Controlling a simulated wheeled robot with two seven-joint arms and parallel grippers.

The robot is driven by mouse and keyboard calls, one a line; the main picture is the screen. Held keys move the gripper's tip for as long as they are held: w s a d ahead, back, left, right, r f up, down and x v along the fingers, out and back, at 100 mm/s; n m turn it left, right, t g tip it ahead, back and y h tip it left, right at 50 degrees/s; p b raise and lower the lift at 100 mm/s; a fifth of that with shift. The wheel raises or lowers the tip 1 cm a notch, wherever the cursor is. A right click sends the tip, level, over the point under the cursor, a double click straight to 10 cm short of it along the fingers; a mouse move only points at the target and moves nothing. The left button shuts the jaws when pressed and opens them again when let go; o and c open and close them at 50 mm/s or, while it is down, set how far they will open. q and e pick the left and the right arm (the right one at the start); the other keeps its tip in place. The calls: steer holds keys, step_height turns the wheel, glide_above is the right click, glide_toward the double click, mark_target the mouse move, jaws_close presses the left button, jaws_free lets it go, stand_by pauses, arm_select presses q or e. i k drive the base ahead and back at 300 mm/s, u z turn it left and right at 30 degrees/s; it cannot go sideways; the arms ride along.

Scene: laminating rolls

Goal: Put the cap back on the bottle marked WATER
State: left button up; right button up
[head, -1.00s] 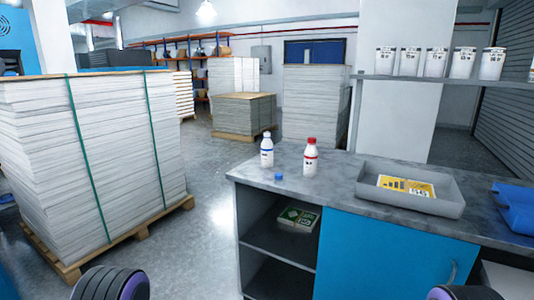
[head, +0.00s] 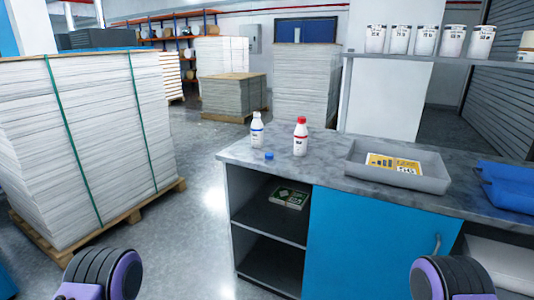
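Two small white bottles stand upright on the grey counter (head: 330,164) in the head view. The left bottle (head: 257,131) has a blue band and a pale, apparently uncapped top. The right bottle (head: 300,138) has a red cap and a red mark on its label. The lettering on both is too small to read. A blue cap (head: 269,156) lies loose on the counter between and in front of them. Rounded black and purple parts of my arms show at the lower left and lower right. Neither gripper's fingers are in view.
A grey tray (head: 433,184) with a yellow printed card (head: 394,164) sits right of the bottles. A blue bin (head: 508,187) is at the right end. A shelf (head: 440,58) with several white tubs hangs behind. Tall paper stacks (head: 95,140) stand on a pallet at left.

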mark_target(256, 128)
steer(key=z, duration=0.2)
steer(key=i, duration=1.15)
steer(key=z, duration=0.5)
